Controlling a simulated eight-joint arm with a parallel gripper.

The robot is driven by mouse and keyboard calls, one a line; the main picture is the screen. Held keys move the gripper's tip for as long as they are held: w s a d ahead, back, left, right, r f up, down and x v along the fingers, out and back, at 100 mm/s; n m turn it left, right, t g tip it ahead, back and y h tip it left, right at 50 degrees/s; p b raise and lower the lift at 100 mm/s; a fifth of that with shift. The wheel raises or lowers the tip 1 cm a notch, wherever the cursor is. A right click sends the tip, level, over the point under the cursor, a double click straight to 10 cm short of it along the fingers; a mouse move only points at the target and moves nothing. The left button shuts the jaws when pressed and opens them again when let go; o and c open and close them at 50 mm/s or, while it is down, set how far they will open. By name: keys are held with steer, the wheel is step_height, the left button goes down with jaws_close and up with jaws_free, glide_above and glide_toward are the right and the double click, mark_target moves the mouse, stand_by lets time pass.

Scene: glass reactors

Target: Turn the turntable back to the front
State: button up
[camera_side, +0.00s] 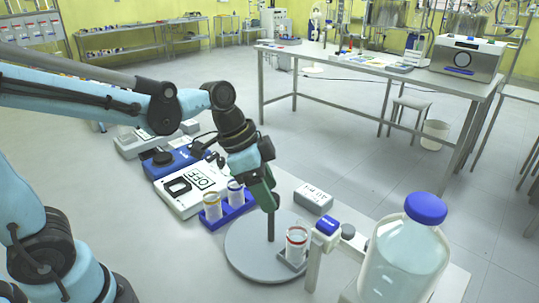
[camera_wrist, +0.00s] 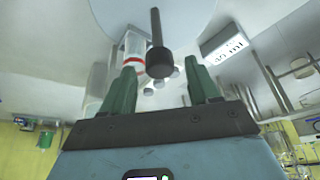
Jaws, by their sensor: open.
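The turntable (camera_side: 245,258) is a pale grey disc low in the centre of the side view; it also shows at the top of the wrist view (camera_wrist: 195,14). A dark upright post (camera_side: 270,228) stands on it; in the wrist view it ends in a black knob (camera_wrist: 159,63). A clear vial with a red band (camera_side: 296,247) sits in a dark holder at the disc's right edge. My gripper (camera_side: 268,204) is above the disc at the post's top. In the wrist view its green fingers (camera_wrist: 162,76) are apart, with the knob seen between them. Contact cannot be told.
A blue rack with vials (camera_side: 228,207) and a white box marked OFF (camera_side: 190,188) stand left of the turntable. A grey labelled box (camera_side: 313,199) is behind it. A large blue-capped bottle (camera_side: 405,258) and a small blue-topped device (camera_side: 327,227) stand to the right.

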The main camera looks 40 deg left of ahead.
steer(key=shift+w+d+f, duration=0.2)
steer(key=shift+f, duration=0.4)
jaws_close()
